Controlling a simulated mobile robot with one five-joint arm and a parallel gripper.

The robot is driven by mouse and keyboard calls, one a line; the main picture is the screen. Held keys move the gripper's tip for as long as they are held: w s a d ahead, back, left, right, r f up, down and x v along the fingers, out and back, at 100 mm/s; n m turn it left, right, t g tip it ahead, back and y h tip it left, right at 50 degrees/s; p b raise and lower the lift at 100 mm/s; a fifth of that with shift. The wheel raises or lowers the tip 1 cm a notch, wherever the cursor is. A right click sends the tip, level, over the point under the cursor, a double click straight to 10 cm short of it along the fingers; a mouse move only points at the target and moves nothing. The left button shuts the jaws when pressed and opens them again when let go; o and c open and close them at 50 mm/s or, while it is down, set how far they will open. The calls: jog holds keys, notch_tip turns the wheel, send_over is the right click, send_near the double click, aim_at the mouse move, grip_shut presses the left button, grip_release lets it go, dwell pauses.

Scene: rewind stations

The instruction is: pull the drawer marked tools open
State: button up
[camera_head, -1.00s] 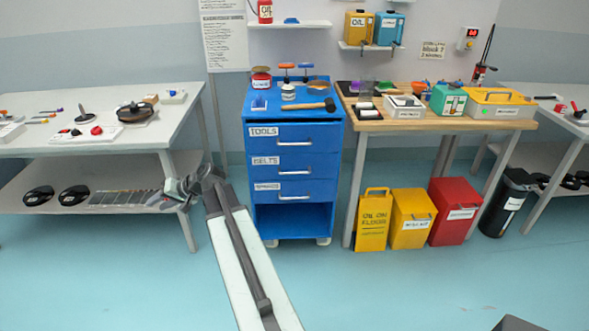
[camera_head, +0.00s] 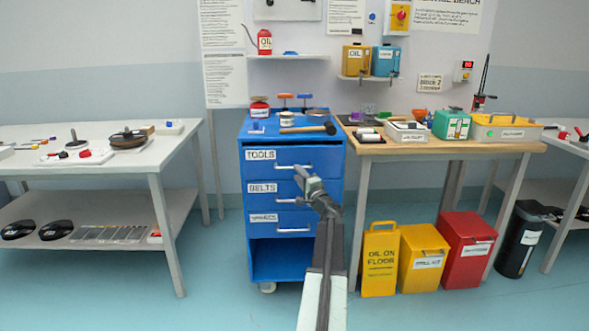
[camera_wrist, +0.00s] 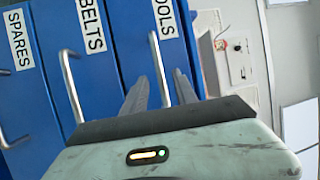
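The tools drawer (camera_head: 262,169) is the top one of the blue cabinet. It looks shut, flush with the drawers below. Its metal bar handle (camera_head: 285,166) shows in the head view. In the wrist view, the tools drawer (camera_wrist: 140,48) is turned sideways, and its handle (camera_wrist: 158,62) shows between the fingers in the picture. My gripper (camera_head: 303,178) is in front of the cabinet's upper drawers. In the wrist view, my gripper (camera_wrist: 163,88) has its two fingers apart and holds nothing. I cannot tell how far the fingertips are from the handle.
The belts drawer (camera_head: 262,200) and spares drawer (camera_head: 262,230) sit below, with bar handles. A white table (camera_head: 110,165) is left.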

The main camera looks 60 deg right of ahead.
aim_at(291, 150)
jog(key=x, duration=0.5)
jog(key=shift+w+p, duration=0.1)
jog(key=shift+p, duration=0.25)
grip_shut()
dwell(0.8)
